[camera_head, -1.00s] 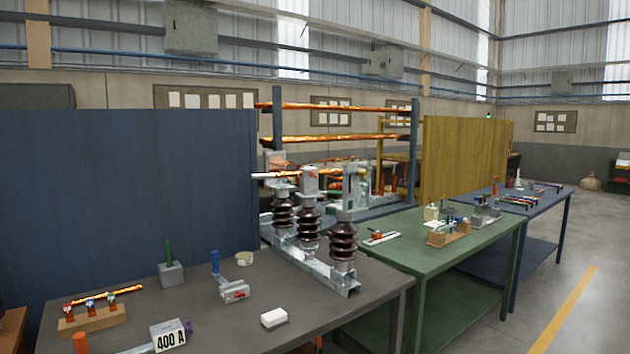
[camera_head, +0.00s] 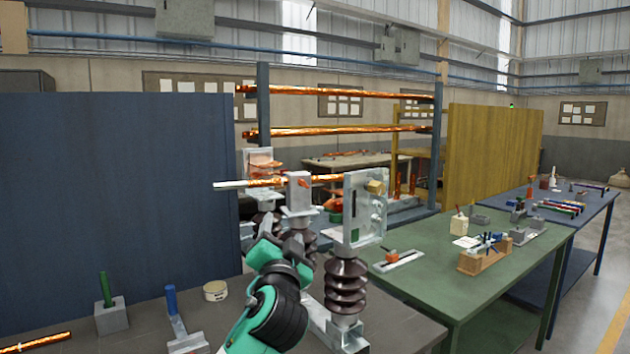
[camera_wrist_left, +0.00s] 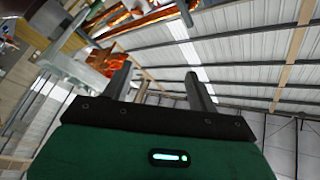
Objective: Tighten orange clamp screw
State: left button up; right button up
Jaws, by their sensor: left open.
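The isolator stands on the dark table, with brown ribbed insulators (camera_head: 346,290) carrying grey metal heads. A copper bar with a silvery end (camera_head: 232,184) passes the middle clamp block (camera_head: 299,190). A small orange part (camera_head: 303,182) shows on that block; I cannot tell if it is the clamp screw. My green and black left arm reaches up from below in the head view, its gripper below and in front of the middle block; its fingers are hard to make out there. In the left wrist view the left gripper (camera_wrist_left: 160,84) is open and empty, with orange metal (camera_wrist_left: 116,61) beyond one finger.
The front insulator with its upright metal plate (camera_head: 353,212) stands close right of my arm. A grey block with a green peg (camera_head: 112,317), a blue-handled piece (camera_head: 172,300) and a tape roll (camera_head: 215,291) are on the table. A blue partition (camera_head: 110,200) rises behind.

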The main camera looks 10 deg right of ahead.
aim_at(301, 182)
jog(key=i+l, duration=0.15)
jog(key=i, duration=0.2)
jog(key=i+l, duration=0.2)
jog(key=i, duration=0.15)
jog(key=i+j, duration=0.15)
jog(key=i, duration=0.35)
